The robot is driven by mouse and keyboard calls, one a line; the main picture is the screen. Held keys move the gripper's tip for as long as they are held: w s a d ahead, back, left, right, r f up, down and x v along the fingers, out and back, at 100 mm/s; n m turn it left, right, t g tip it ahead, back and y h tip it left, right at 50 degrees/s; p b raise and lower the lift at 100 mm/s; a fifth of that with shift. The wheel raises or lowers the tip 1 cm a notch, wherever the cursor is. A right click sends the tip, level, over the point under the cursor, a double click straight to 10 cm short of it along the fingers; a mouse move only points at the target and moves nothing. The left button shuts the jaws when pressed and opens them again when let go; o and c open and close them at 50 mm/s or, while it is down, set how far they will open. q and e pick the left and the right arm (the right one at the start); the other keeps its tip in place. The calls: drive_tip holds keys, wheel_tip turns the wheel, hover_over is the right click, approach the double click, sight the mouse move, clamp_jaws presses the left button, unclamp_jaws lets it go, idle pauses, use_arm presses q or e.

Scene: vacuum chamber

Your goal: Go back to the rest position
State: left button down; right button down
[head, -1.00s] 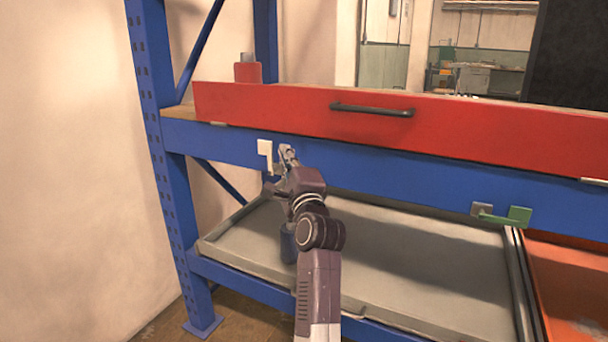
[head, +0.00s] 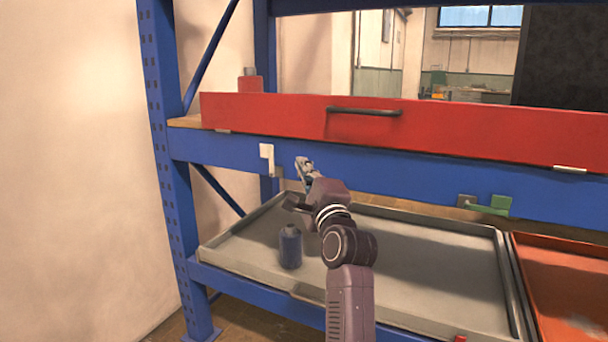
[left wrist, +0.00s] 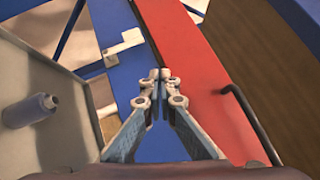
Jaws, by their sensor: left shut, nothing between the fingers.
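My left gripper (head: 303,168) is in front of the blue shelf beam, just right of a white latch (head: 266,158). In the left wrist view its fingertips (left wrist: 160,76) are together with nothing between them. The white latch also shows there (left wrist: 124,46), beyond the fingertips and apart from them. My right gripper is not in view.
A red drawer box (head: 290,113) with a black handle (head: 364,112) lies on the blue beam (head: 400,173). Below, a dark blue bottle (head: 290,247) stands in a grey tray (head: 400,287). A green latch (head: 492,205) is at the right, above an orange tray (head: 560,285).

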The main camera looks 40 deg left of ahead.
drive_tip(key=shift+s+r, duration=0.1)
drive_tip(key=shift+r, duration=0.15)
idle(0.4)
